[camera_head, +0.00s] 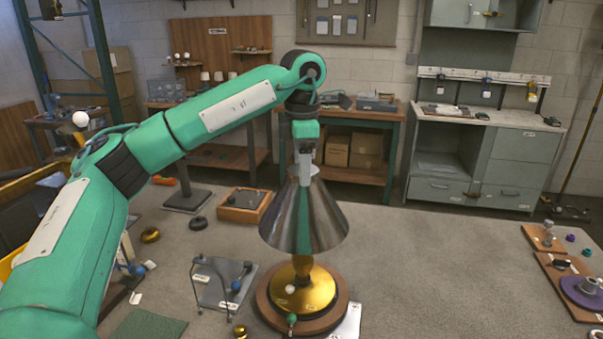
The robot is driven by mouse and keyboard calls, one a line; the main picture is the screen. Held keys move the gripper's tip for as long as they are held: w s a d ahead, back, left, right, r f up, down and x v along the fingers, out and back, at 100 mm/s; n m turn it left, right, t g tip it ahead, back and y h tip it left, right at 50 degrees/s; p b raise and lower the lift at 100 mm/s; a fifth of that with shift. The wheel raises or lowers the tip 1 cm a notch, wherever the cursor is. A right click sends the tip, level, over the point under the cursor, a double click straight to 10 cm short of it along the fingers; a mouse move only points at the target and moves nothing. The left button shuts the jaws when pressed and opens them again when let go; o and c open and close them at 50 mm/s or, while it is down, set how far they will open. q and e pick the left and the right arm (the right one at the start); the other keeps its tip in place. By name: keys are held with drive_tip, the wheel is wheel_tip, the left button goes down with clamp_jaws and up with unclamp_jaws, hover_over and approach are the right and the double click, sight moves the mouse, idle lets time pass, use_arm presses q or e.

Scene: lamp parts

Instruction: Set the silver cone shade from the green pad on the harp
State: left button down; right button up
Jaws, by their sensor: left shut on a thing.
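The silver cone shade (302,222) is upright over the lamp with its wide rim down. My left gripper (303,176) points down from above and is shut on the top of the shade. The lamp has a brass body (303,288) on a round wooden base (275,318). The shade hides the harp and the lamp's upper part, so I cannot tell whether shade and harp touch. The green pad (148,325) at the bottom left is bare where it shows. My right gripper is out of view.
A grey stand with wire hooks and blue knobs (224,283) is close left of the lamp. A wooden tray (243,205) and a brass ring (150,235) lie behind it. Wooden boards with small parts (575,285) lie at the far right.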

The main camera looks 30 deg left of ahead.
use_arm(q)
drive_tip(key=shift+d, duration=0.15)
idle(0.6)
drive_tip(key=shift+f+p, duration=0.15)
drive_tip(key=shift+p, duration=0.15)
idle(0.5)
idle(0.4)
drive_tip(key=shift+f, duration=0.1)
idle(0.9)
drive_tip(key=shift+c, duration=1.8)
unclamp_jaws()
